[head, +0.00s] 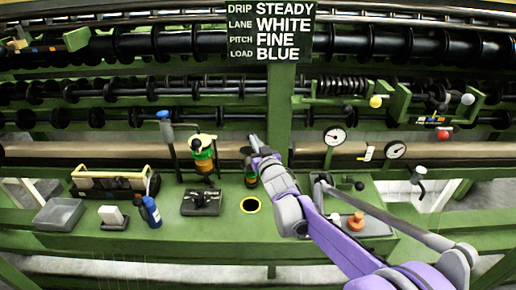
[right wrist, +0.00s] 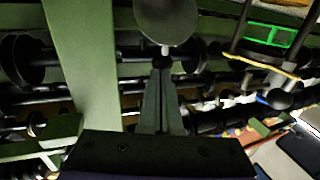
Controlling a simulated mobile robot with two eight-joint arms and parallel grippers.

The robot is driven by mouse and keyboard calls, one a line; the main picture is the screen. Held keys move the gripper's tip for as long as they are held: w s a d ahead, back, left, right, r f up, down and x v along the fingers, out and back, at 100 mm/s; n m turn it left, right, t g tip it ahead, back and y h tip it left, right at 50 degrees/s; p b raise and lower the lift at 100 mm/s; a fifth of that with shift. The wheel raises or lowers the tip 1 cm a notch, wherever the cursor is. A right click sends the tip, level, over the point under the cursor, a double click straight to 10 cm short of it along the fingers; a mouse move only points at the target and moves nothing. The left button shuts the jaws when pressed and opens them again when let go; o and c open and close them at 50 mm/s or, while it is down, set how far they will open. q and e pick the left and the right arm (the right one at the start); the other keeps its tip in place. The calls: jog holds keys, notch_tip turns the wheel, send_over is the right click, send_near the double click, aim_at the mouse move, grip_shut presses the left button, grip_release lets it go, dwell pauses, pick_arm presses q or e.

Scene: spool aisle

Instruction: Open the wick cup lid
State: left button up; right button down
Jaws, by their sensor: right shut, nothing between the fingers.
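My left gripper is not in view.
A blue bottle (head: 151,212) and grey tray (head: 60,214) are further left. A black-knobbed lever (head: 359,186) and orange knob (head: 356,218) are at right.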

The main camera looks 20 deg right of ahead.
jog(key=w, duration=0.3)
jog(key=shift+w+d+r, duration=0.2)
jog(key=shift+d+r, duration=0.2)
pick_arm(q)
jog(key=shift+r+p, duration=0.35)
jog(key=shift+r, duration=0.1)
pick_arm(e)
jog(key=shift+w+d+r, duration=0.2)
jog(key=shift+w+d, duration=0.05)
jog(key=shift+w, duration=0.4)
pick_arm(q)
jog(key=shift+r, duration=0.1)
